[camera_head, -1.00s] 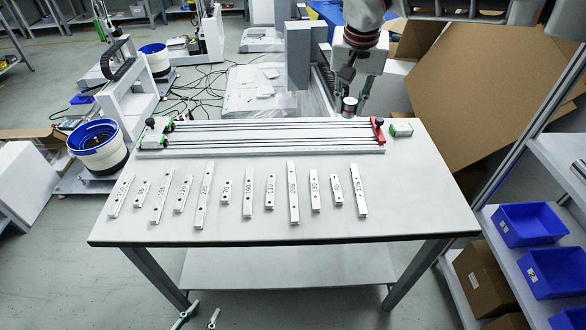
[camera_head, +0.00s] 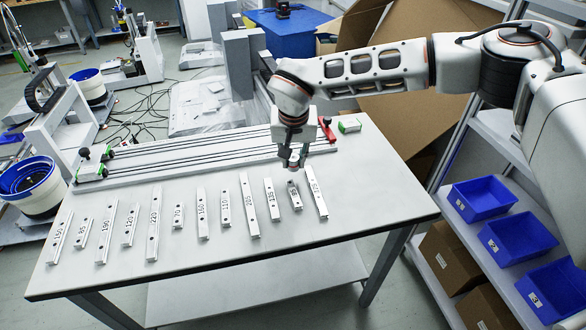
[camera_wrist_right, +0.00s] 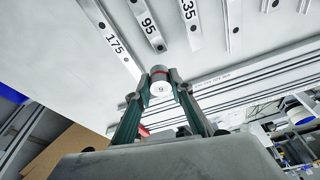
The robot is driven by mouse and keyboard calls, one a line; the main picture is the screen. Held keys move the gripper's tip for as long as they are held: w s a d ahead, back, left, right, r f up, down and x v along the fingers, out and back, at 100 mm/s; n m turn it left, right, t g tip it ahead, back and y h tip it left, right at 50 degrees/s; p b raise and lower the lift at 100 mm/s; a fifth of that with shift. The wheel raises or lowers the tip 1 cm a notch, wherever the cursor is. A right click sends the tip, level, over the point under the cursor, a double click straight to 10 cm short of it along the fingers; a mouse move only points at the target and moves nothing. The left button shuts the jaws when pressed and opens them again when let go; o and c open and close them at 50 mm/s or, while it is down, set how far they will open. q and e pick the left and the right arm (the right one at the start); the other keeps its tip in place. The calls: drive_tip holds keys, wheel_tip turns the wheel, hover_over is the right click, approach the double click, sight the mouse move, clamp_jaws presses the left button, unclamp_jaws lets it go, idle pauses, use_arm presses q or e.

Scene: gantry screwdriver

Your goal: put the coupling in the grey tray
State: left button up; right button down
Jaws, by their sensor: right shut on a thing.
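The coupling (camera_wrist_right: 160,80) is a small grey cylinder with a red band and a white end face, seen in the right wrist view. My right gripper (camera_wrist_right: 160,84) is shut on it, one finger on each side. In the head view the right gripper (camera_head: 295,164) points down over the table, just behind the row of numbered bars. The coupling is small and hard to make out there. I cannot make out a grey tray in either view. My left gripper is not in view.
Numbered metal bars (camera_head: 154,235) lie in a row on the white table (camera_head: 250,262). A long rail fixture (camera_head: 180,155) lies behind them. Blue bins (camera_head: 483,198) stand on a shelf at the right. The table's front strip is clear.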

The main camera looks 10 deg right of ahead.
sight(293, 170)
wheel_tip(293, 170, down, 4)
drive_tip(key=shift+r, duration=0.25)
drive_tip(key=c, duration=2.1)
unclamp_jaws()
